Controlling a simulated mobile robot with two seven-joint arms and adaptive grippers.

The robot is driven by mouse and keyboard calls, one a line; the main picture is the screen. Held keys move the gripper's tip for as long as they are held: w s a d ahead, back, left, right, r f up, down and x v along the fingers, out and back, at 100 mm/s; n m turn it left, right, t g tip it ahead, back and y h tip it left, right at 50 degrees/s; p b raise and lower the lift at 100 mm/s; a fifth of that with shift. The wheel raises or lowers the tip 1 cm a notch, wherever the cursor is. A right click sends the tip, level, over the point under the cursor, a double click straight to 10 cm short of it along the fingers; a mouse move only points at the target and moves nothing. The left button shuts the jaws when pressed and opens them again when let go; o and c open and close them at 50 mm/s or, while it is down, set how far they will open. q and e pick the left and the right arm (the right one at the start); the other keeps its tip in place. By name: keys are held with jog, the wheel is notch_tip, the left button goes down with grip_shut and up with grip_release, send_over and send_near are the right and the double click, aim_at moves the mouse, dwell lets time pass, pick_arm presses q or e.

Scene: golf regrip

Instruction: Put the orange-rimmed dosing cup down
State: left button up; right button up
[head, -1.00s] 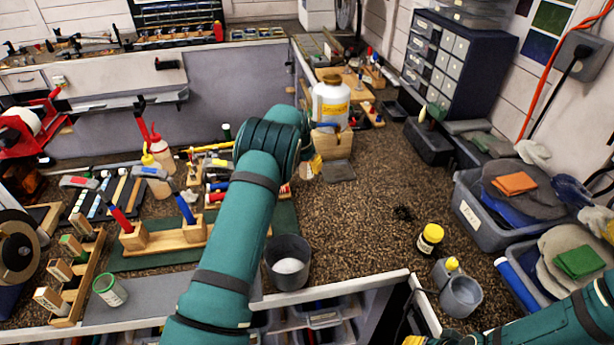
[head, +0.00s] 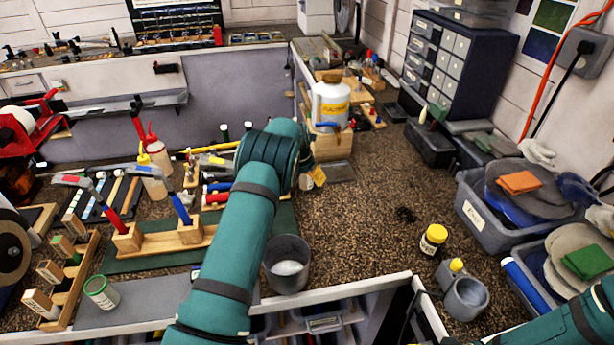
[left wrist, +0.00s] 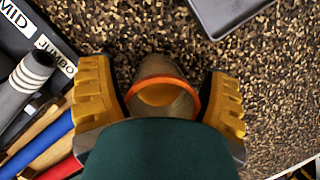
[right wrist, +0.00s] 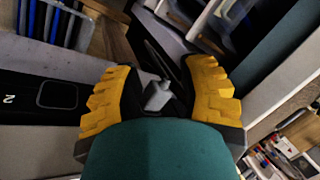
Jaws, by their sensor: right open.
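The orange-rimmed dosing cup (left wrist: 162,92) shows in the left wrist view between the yellow fingers of my left gripper (left wrist: 160,98). The dark pads lie against its sides, and the cork-patterned bench top is behind it. In the head view my left gripper (head: 312,178) is low over the bench, in front of the white bottle; the arm hides most of the cup there. Whether the cup's base touches the bench is hidden. My right gripper (right wrist: 158,90) is open in the right wrist view, pointing down past the bench's front. In the head view only my right arm shows, at bottom right.
A white bottle (head: 330,104) stands on a wooden block (head: 332,147) just behind my left gripper. A grey pot (head: 286,262) with white contents stands near the front edge. A yellow-lidded jar (head: 432,240) and grey bins (head: 487,228) are at right.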

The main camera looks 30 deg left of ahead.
pick_arm(q)
jog(key=shift+r, duration=0.65)
jog(key=v, duration=1.1)
jog(key=shift+s, duration=0.15)
